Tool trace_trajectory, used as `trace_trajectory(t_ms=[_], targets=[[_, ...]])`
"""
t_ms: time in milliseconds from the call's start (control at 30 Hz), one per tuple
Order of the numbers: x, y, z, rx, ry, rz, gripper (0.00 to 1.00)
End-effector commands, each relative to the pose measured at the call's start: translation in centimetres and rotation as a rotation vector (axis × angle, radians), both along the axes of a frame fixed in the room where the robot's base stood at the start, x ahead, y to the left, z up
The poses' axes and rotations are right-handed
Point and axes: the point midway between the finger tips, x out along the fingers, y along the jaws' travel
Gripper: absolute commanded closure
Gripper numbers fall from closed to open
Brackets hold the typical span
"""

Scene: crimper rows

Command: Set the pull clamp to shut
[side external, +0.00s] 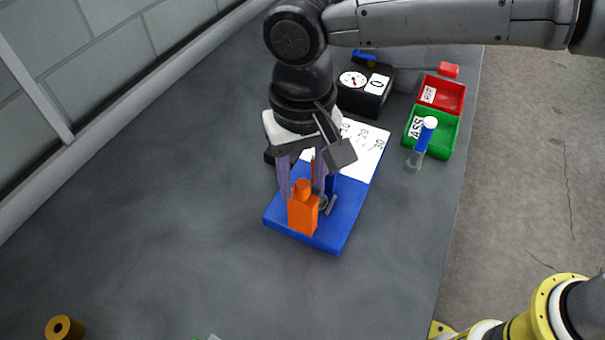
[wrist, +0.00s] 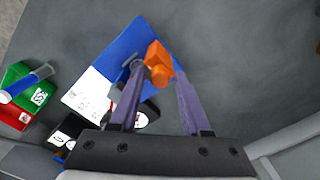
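The blue base plate (side external: 345,222) of what looks like the pull clamp lies on the dark table, with a white marked card (side external: 365,150) at its far end. An orange block with a round knob (side external: 302,215) stands at its near end, and it also shows in the wrist view (wrist: 158,63). A small grey metal part (side external: 328,204) sits beside the orange block. My gripper (side external: 304,194) points down with its two purple fingers on either side of the orange knob. The fingers look apart, with narrow gaps to the knob. Whether either finger touches it is hard to tell.
A black box with a dial (side external: 364,90) stands behind the plate. Green (side external: 440,140) and red (side external: 449,95) trays and a blue-and-clear tube with a white cap (side external: 423,145) are at the right edge. A brass ring (side external: 64,328) lies front left.

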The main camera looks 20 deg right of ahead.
Motion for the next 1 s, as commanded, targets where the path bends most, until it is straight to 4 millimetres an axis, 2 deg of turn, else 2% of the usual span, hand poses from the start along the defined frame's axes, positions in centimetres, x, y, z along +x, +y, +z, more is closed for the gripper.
trace_trajectory(t_ms=[33,233,1000], targets=[[0.00,0.00,0.01,0.000,0.000,0.000,0.64],[0.00,0.00,0.03,0.000,0.000,0.000,1.00],[0.00,0.01,0.08,0.001,0.000,0.000,1.00]])
